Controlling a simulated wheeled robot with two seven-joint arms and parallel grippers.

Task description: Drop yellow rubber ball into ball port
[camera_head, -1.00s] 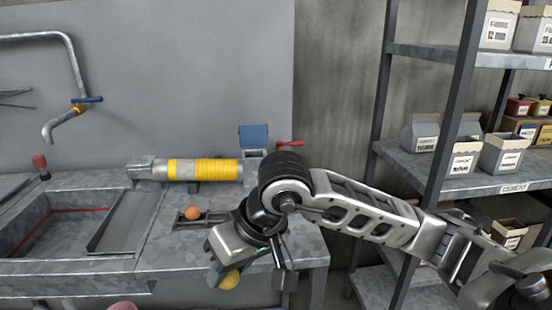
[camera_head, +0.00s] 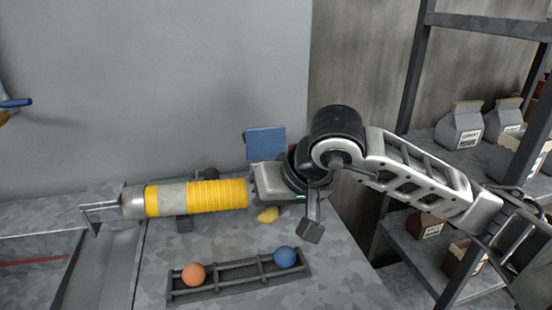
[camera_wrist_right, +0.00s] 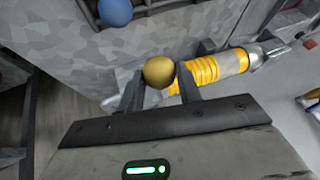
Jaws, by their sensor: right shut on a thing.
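The yellow rubber ball (camera_head: 268,214) shows below my right gripper (camera_head: 276,205) in the head view. In the right wrist view the ball (camera_wrist_right: 159,72) sits between the two fingers, which are shut on it. The gripper is at the right end of the yellow-wrapped cylinder (camera_head: 218,194), in front of a blue flap (camera_head: 265,142). A box under this flap is mostly hidden by my gripper and wrist. I cannot tell the ball port's opening. My left gripper is not in view.
A dark rack (camera_head: 236,278) on the grey bench holds an orange ball (camera_head: 193,274) and a blue ball (camera_head: 286,257). A sink basin lies at the left. Metal shelves (camera_head: 421,70) with cartons stand at the right, close to my right arm.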

